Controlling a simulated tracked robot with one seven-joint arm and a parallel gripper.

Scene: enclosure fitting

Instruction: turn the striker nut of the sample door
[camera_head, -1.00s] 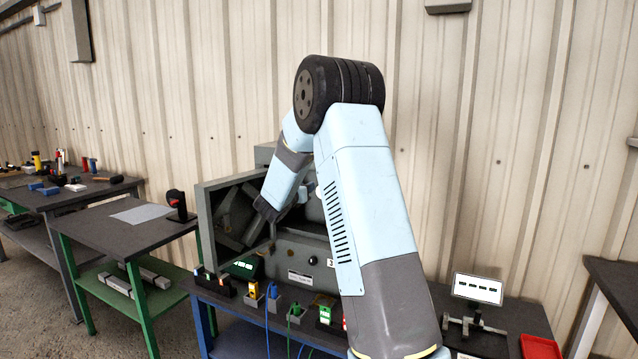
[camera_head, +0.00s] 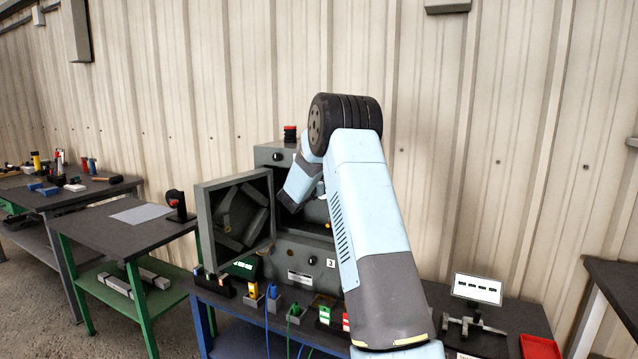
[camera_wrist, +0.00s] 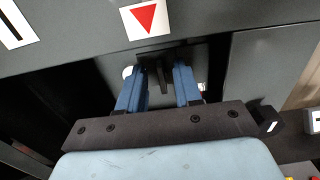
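The grey enclosure (camera_head: 300,250) stands on the bench, its sample door (camera_head: 235,215) swung open to the left. My arm reaches into the opening beside the door; my gripper is hidden there in the head view. In the wrist view my gripper (camera_wrist: 160,68) has its two blue fingers apart, pointing at a dark bracket-like part (camera_wrist: 158,72) under the enclosure's upper edge. This part shows between the fingertips; whether they touch it is unclear. I cannot make out the striker nut for certain.
A red-and-black button (camera_head: 290,133) tops the enclosure. A red triangle label (camera_wrist: 148,18) sits just above my fingers. Coloured connectors (camera_head: 273,300) with cables line the bench front. A small display (camera_head: 478,289) and red tray (camera_head: 538,347) stand at right.

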